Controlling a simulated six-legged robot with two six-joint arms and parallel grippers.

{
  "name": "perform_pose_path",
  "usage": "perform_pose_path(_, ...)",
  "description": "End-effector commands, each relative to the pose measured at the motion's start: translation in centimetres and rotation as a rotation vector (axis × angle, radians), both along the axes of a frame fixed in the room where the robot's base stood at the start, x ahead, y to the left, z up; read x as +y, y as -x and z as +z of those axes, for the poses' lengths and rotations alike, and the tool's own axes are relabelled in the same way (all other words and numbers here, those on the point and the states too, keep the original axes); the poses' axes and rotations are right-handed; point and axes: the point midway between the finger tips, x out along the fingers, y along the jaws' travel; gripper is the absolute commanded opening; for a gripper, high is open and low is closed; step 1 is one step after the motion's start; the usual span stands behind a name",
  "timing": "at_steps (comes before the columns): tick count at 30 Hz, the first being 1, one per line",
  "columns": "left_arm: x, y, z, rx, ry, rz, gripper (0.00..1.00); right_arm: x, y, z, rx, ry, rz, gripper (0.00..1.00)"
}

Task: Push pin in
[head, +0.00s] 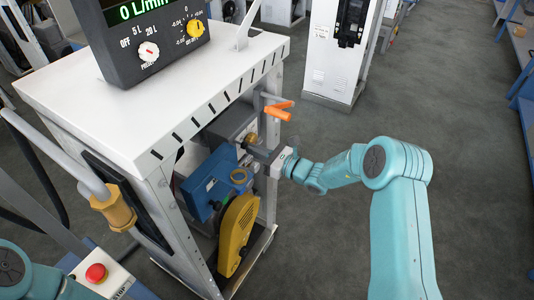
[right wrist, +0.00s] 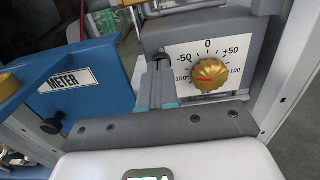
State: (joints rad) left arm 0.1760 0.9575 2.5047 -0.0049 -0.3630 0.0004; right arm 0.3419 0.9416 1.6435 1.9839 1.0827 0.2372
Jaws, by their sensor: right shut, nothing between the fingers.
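My right gripper (head: 252,149) reaches into the open side of the white dispenser cabinet, beside the grey box (head: 232,124) with the gold dial. In the right wrist view the gripper (right wrist: 162,68) is shut and empty, its fingers pointing at the grey box (right wrist: 180,38). A small dark round end (right wrist: 163,60), possibly the pin, shows just beyond the fingertips on that box; I cannot tell whether they touch. A black knob (right wrist: 52,126) sits on the blue METER unit (right wrist: 85,72) at left. My left gripper is not in view.
The gold dial (right wrist: 211,74) is close to the right of my fingers. An orange-handled lever (head: 278,110) stands above my gripper. A yellow cover (head: 238,232) lies below the blue unit. The cabinet's white top (head: 190,100) overhangs this space.

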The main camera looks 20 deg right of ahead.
Motion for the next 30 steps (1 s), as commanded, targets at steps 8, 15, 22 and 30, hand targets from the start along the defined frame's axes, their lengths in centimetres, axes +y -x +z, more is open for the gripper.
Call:
perform_pose_path(8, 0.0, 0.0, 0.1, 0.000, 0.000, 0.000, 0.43, 0.3, -0.3, 0.0, 0.000, 0.000, -0.001, 0.00)
perform_pose_path(15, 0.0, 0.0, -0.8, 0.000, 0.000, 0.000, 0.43, 0.7, -0.8, -0.4, -0.001, 0.001, 0.001, 0.00)
perform_pose_path(22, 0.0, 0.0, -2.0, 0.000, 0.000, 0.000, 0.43, 1.8, -2.3, -0.1, 0.000, 0.000, 0.000, 0.00)
perform_pose_path(30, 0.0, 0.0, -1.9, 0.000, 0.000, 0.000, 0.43, 1.8, -2.3, 0.1, -0.002, -0.001, 0.000, 0.00)
